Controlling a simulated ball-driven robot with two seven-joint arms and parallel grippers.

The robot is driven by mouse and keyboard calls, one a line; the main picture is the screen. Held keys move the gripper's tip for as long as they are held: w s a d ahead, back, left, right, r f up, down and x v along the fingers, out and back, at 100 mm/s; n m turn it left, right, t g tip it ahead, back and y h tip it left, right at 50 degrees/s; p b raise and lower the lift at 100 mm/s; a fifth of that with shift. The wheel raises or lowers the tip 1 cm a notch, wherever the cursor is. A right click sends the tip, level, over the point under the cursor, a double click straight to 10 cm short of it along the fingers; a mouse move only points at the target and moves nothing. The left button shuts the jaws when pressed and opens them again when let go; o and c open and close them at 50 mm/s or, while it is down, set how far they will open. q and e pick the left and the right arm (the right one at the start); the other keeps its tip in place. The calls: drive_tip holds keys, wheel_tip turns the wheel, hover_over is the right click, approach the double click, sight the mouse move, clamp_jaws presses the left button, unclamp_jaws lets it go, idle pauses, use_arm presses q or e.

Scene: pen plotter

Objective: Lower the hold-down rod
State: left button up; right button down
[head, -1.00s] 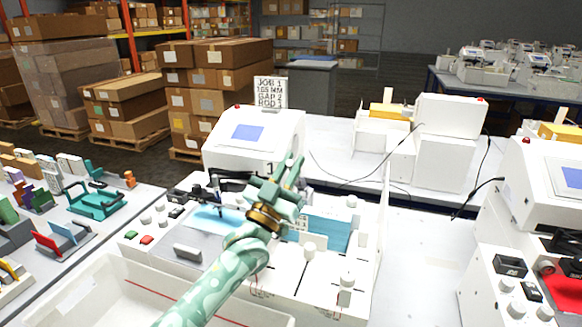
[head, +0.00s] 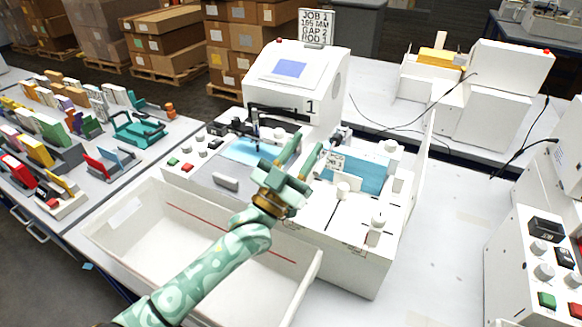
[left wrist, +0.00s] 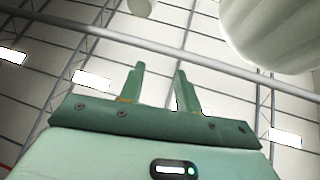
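The pen plotter (head: 295,85) marked 1 stands in the middle of the head view, with a black pen arm (head: 275,110) over a light blue sheet (head: 250,151). A blue panel (head: 370,174) with white knobs is on its right. I cannot clearly pick out the hold-down rod in the head view. My left gripper (head: 308,143) is over the plotter's middle, its fingers apart with nothing visible between them. In the left wrist view the fingers (left wrist: 158,85) point up, and a grey bar (left wrist: 150,42) crosses beyond them; I cannot tell whether it is the rod. My right gripper is out of view.
A sign (head: 316,27) reads JOB 1, 165 MM, GAP 2, ROD 1. An empty white tray (head: 140,262) lies in front of the plotter. Another machine (head: 545,240) stands at the right. The white table between them (head: 445,230) is mostly clear.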

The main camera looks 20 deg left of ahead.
use_arm(q)
drive_tip(key=v, duration=0.5)
drive_tip(key=shift+r, duration=0.1)
